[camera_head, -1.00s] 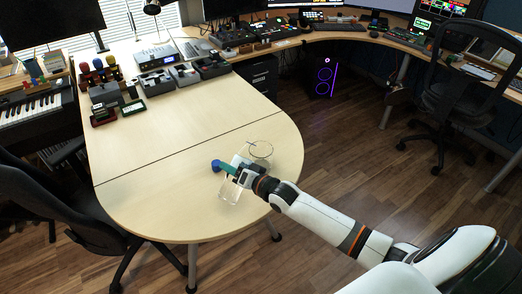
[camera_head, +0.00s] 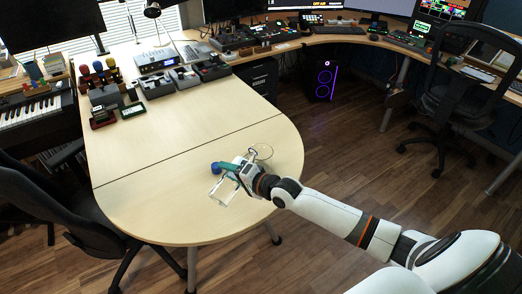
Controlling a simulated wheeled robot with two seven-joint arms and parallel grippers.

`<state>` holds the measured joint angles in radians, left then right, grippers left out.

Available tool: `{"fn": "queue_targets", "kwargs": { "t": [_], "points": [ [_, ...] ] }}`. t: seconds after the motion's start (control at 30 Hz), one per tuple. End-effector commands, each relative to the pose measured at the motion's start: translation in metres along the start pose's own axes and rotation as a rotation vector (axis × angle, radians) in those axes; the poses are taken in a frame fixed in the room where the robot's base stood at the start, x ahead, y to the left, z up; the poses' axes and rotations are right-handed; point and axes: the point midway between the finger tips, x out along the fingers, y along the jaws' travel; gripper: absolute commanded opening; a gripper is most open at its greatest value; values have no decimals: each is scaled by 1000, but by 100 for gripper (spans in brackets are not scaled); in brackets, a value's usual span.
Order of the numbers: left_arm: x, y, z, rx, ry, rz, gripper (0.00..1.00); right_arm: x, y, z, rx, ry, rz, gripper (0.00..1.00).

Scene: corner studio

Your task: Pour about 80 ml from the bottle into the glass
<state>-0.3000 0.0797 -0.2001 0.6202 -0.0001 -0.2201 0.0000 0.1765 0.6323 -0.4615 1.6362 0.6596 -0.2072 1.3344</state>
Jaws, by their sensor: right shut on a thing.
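My right gripper (camera_head: 236,174) is over the rounded near end of the pale table (camera_head: 150,212), shut on what looks like the bottle. A teal part with a round blue end (camera_head: 215,168) sticks out left of the jaws. A clear, glassy piece (camera_head: 220,192) shows just below them, tilted. I cannot tell whether it belongs to the bottle. A clear round rim (camera_head: 263,151), likely the glass, is just behind and right of the gripper. The gripper and wrist partly hide it. Any liquid is too small to make out. My left gripper is not in view.
The table's middle is clear. Black devices (camera_head: 157,85), red, yellow and blue topped items (camera_head: 98,67) and small boxes stand at its far end. A black chair (camera_head: 60,215) is at the left edge. Another chair (camera_head: 465,95) stands far right.

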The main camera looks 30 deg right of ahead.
Motion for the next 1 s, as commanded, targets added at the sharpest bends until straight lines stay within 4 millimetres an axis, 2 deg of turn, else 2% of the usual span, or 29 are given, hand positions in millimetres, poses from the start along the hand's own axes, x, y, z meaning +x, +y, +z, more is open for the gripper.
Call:
{"fn": "queue_targets", "kwargs": {
  "t": [1.0],
  "points": [
    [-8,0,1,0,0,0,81,-4,15,3,112,29,3,23]
  ]
}}
